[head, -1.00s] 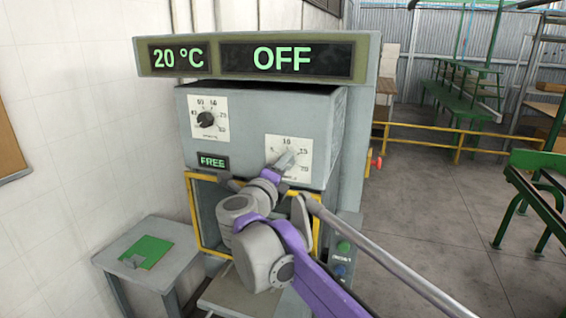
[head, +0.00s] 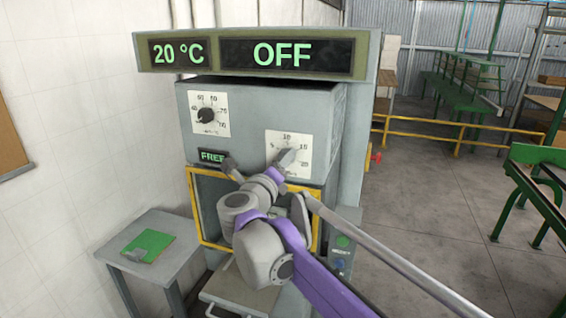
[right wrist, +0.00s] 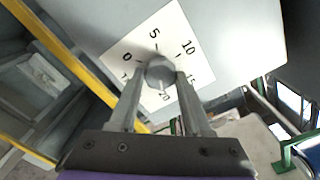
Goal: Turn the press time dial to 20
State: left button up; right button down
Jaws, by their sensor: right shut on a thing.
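The press time dial is a small grey round knob (right wrist: 160,72) on a white square plate (head: 303,145) marked in steps of five up to 20, on the right of the machine's grey front. My right gripper (head: 287,157) is at this plate in the head view and covers the knob. In the right wrist view its two fingers (right wrist: 161,76) are shut on the knob, one on each side. The 5, 10 and 20 show around the knob there; the 15 is partly behind a finger. I cannot read the pointer for sure. My left gripper is not in view.
A second dial with a black knob (head: 206,114) sits at upper left, above a FREE display (head: 212,157). The top display (head: 262,54) reads 20 °C and OFF. A yellow frame (head: 192,208) surrounds the opening below. A side table (head: 190,248) holds a green sheet (head: 151,246).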

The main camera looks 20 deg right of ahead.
jog(key=shift+c, duration=1.7)
grip_release()
jog(key=shift+s, duration=0.1)
pick_arm(q)
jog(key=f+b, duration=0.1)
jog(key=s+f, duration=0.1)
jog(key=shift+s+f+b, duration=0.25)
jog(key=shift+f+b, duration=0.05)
jog(key=shift+b, duration=0.05)
pick_arm(e)
jog(key=v, duration=1)
jog(key=shift+s+a, duration=0.25)
jog(key=shift+s, duration=0.05)
